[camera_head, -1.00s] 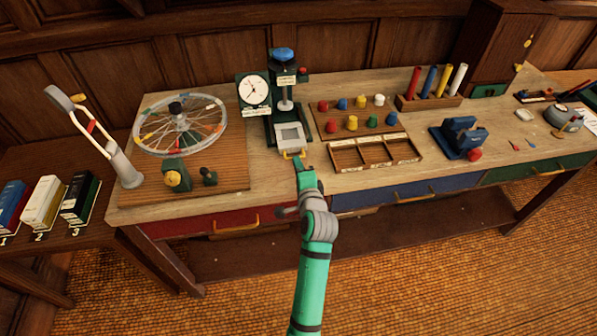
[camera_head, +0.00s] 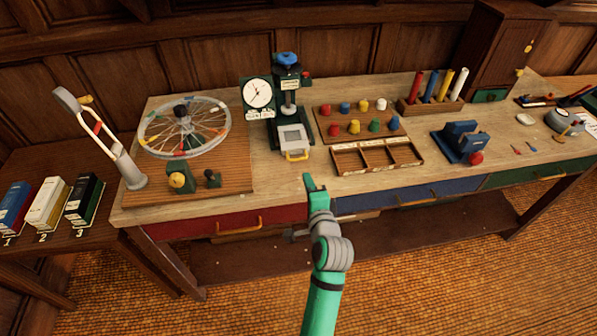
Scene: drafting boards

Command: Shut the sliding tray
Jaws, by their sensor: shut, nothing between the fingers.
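A grey sliding tray (camera_head: 293,137) with a yellow handle (camera_head: 297,155) sticks out at the front of a dark green press (camera_head: 287,95). The press has a blue knob on top and a white dial (camera_head: 257,92) at its left. My gripper (camera_head: 313,181) is shut and empty. It shows just below and right of the yellow handle, near the bench's front edge, with a visible gap between them. How far the tray sits out of its base is hard to judge.
A spoked wheel (camera_head: 184,127) on a wooden board stands left of the press. A peg board with coloured knobs (camera_head: 360,118) and a divided wooden tray (camera_head: 377,156) stand to the right. Red (camera_head: 190,226), blue (camera_head: 375,202) and green drawers line the bench front.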

